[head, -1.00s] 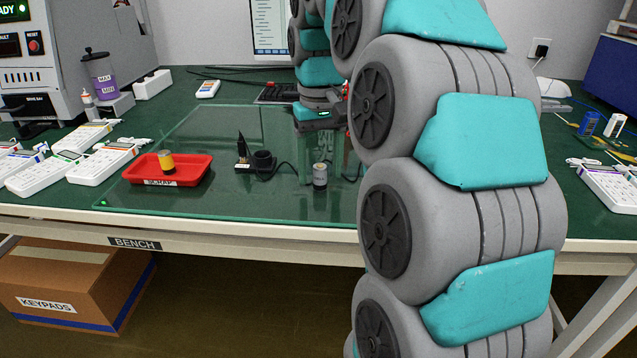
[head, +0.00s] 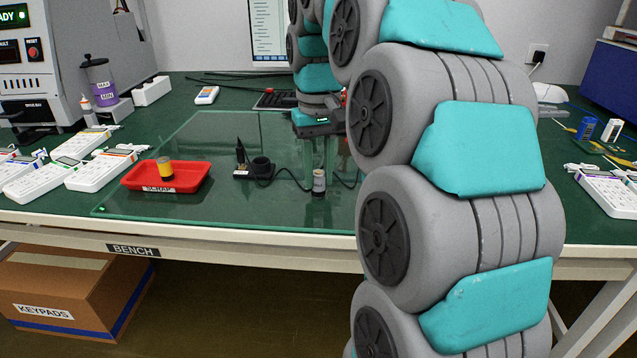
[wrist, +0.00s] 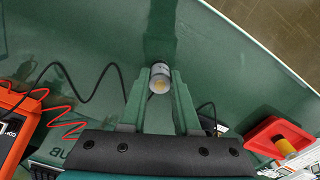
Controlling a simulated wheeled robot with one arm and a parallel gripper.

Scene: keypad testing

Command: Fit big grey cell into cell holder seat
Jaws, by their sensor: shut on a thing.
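The big grey cell (head: 319,184) is upright at the glass mat, right of the black holder. Whether its base touches the mat I cannot tell. In the wrist view the grey cell (wrist: 160,79) shows its round end between my fingertips. My gripper (head: 319,168) points down from above; its green fingers are shut on the cell, also in the wrist view (wrist: 160,84). A black base with a round cup (head: 262,165) and an upright pointed part stands left of the cell, apart from it; it looks like the cell holder. In the wrist view it is mostly hidden by my gripper.
The red scrap tray (head: 140,184) with a yellow-and-dark cell (head: 165,168) is left of the holder. White keypads (head: 95,172) lie further left. A dark cable (head: 290,172) runs between holder and grey cell. The mat's front (head: 240,208) is clear.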

